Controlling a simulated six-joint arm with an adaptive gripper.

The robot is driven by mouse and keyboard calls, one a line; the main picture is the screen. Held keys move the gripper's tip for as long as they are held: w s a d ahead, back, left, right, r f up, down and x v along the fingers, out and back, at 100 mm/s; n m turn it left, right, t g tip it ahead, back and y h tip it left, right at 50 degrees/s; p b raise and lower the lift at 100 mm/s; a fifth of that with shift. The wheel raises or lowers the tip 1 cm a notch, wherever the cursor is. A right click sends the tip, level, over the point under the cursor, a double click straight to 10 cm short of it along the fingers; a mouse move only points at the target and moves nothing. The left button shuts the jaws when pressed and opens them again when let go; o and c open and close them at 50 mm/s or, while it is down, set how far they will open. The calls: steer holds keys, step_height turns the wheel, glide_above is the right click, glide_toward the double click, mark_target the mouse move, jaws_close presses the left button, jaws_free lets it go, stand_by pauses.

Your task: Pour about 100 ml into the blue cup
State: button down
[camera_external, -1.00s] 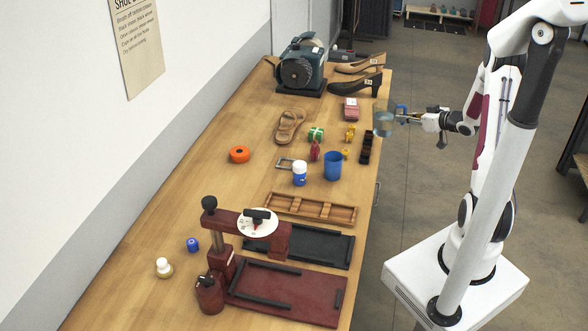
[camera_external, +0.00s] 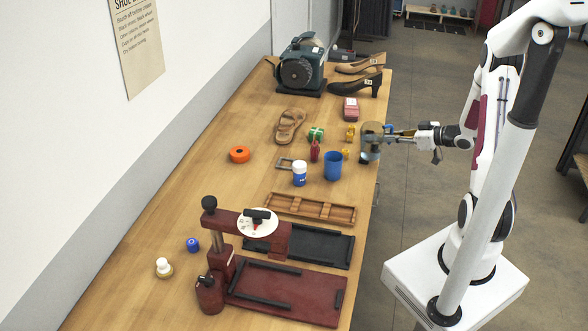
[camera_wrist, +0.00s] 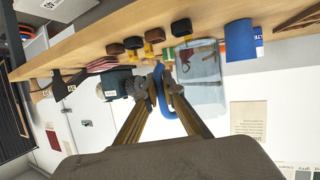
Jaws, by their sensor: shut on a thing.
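The blue cup (camera_external: 333,166) stands upright on the bench near its right edge; it also shows at the top right of the wrist view (camera_wrist: 243,40), which looks upside down. My gripper (camera_external: 394,136) is shut on the blue handle of a clear jug (camera_external: 372,140). In the wrist view, my fingertips (camera_wrist: 160,82) pinch that handle beside the clear jug (camera_wrist: 205,85). The jug is held near the bench's right edge, behind and right of the cup and apart from it. It looks roughly upright. I cannot clearly tell the liquid level.
A white bottle with a blue label (camera_external: 300,173) stands just left of the cup. A red item (camera_external: 315,150) and a green roll (camera_external: 316,134) lie behind it. A wooden tray (camera_external: 310,208) lies in front. Heeled shoes (camera_external: 356,84) stand farther back.

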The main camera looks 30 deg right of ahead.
mark_target(383, 129)
steer(key=shift+r, duration=0.1)
steer(key=shift+w+a+r+n+g+h, duration=0.15)
steer(key=shift+a+r+n+h, duration=0.15)
steer(key=shift+r+h, duration=0.15)
steer(key=shift+s+a+r+n+g+h, duration=0.15)
steer(key=shift+a+r+n+h, duration=0.15)
steer(key=shift+r, duration=0.25)
steer(key=shift+w+a+r+n+g+h, duration=0.2)
steer(key=shift+a+r+n+g+h, duration=0.1)
steer(key=shift+a+r+n+h, duration=0.35)
steer(key=shift+a+f+n+h, duration=0.1)
steer(key=shift+a+n+h, duration=0.15)
steer(key=shift+a+h, duration=0.45)
steer(key=shift+w+a+r+n+h, duration=0.2)
steer(key=shift+a+r+n+h, duration=0.15)
steer(key=shift+a+r, duration=0.45)
steer(key=shift+a+r+n+g+h, duration=0.15)
steer(key=shift+r+n+g+h, duration=0.05)
steer(key=shift+n+g+h, duration=0.1)
steer(key=shift+a+r+h+p, duration=0.25)
steer(key=shift+a+h+p, duration=0.05)
steer(key=shift+a+h, duration=0.15)
steer(key=shift+w+a+r+n+h, duration=0.1)
steer(key=shift+a+r+n+h, duration=0.1)
steer(key=shift+r+n, duration=0.15)
steer(key=shift+a+r+n+h, duration=0.15)
steer(key=shift+r+n+h, duration=0.05)
steer(key=shift+r, duration=0.25)
steer(key=shift+a+r, duration=0.15)
steer(key=shift+a, duration=0.1)
